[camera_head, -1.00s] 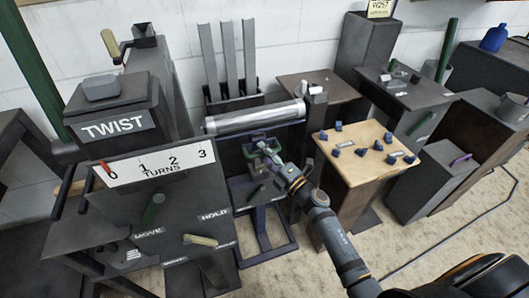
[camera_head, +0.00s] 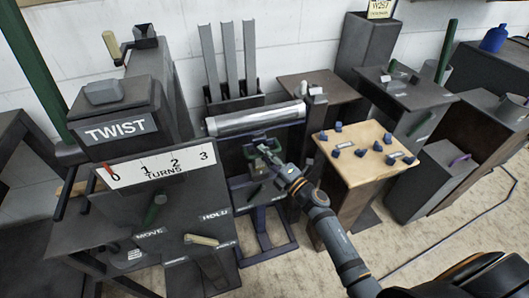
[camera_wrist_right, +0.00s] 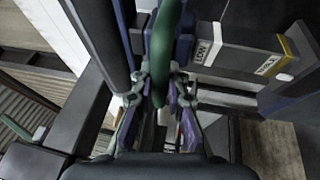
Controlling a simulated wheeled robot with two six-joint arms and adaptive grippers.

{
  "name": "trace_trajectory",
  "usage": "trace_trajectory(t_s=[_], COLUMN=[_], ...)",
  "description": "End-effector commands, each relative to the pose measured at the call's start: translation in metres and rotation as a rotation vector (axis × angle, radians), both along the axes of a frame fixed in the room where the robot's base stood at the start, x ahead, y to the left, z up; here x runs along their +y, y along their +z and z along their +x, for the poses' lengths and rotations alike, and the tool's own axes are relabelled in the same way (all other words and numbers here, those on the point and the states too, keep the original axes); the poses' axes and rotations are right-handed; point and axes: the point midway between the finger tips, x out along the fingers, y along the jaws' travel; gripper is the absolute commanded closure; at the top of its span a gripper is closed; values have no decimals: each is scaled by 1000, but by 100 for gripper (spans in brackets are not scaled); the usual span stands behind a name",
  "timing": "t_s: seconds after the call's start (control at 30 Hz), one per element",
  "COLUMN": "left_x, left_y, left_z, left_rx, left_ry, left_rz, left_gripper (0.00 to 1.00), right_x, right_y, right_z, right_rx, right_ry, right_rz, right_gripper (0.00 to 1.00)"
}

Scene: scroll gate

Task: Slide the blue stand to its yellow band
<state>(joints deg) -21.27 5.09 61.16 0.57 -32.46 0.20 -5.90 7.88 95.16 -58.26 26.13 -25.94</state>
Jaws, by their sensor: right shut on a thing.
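The dark blue stand (camera_head: 268,254) is below and in front of the silver roller (camera_head: 255,120) in the head view. My right gripper (camera_head: 266,155) is at a green handle on the stand's front, and its arm comes in from the lower right. In the right wrist view the curved green handle (camera_wrist_right: 164,40) passes between the fingers of my right gripper (camera_wrist_right: 161,92), which is shut on it. A dark bar with a LOW label and a yellow band (camera_wrist_right: 286,46) lies to the right. The fingers partly hide the handle. My left gripper is out of view.
The TWIST station (camera_head: 118,130) with its turns scale is close on the left. A wooden-topped cabinet (camera_head: 345,170) with several blue knobs is close on the right. Tall grey bars (camera_head: 229,60) stand behind the roller. Carpet shows around the stand's feet.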

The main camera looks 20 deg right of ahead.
Motion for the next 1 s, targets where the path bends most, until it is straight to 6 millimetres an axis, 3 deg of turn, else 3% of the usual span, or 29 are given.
trace_trajectory(t_s=[0.17,0.2,0.37,0.73,1.0], left_x=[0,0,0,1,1], left_y=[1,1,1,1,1], left_z=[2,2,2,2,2], left_rx=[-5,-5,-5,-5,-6], left_ry=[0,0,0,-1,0], left_rz=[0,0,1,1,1], left_gripper=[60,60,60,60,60], right_x=[0,0,0,-3,-28], right_y=[3,3,3,0,-11], right_z=[1,1,1,-5,-61], right_rx=[-6,-6,-5,-2,1], right_ry=[0,0,0,0,3], right_rz=[2,2,1,0,-2], right_gripper=[100,84,63,63,63])
